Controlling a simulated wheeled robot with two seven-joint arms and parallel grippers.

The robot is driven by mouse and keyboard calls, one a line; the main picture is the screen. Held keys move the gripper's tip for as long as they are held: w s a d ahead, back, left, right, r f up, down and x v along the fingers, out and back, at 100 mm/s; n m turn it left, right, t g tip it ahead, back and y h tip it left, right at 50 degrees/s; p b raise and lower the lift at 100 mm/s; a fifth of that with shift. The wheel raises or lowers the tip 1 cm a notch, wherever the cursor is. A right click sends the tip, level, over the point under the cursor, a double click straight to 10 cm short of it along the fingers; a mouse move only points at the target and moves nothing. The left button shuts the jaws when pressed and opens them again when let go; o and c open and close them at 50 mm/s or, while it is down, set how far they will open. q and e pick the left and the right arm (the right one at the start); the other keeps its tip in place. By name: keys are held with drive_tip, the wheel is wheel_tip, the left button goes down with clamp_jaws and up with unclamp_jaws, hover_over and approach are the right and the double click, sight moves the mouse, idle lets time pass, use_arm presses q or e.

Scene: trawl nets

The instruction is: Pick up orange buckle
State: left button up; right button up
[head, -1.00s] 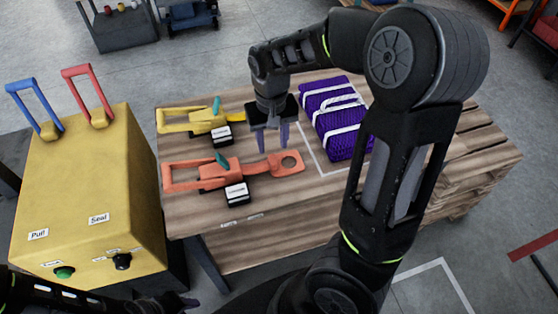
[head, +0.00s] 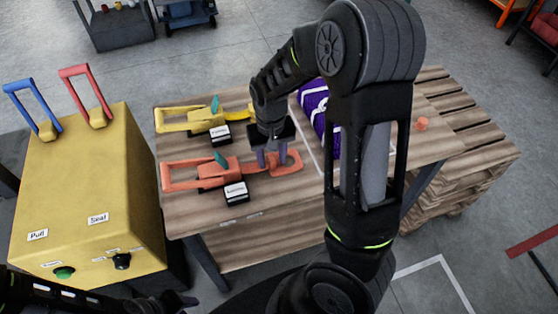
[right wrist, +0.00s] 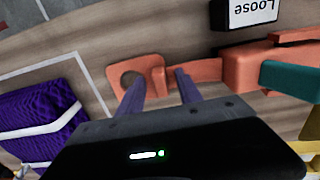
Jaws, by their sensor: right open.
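The orange buckle (head: 212,172) lies flat on the wooden table, with a loop handle at its left, a teal lever and a holed end plate at its right. It also shows in the right wrist view (right wrist: 240,68), where the holed plate is at centre left. My right gripper (head: 271,158) is open and low over the buckle's right part, fingers pointing down. In the right wrist view its fingertips (right wrist: 160,78) lie on either side of the plate's raised edge; I cannot tell if they touch it. My left gripper (head: 182,302) is dark at the bottom left, its jaws unclear.
A yellow buckle (head: 190,122) lies behind the orange one. Small label blocks, one reading "Loose" (right wrist: 245,12), stand close by. A purple net bundle (head: 312,105) is right of the gripper. A yellow box (head: 85,180) stands left of the table.

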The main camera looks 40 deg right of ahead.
drive_tip(key=shift+f, duration=0.1)
drive_tip(key=shift+c, duration=0.3)
clamp_jaws()
idle(0.4)
idle(0.4)
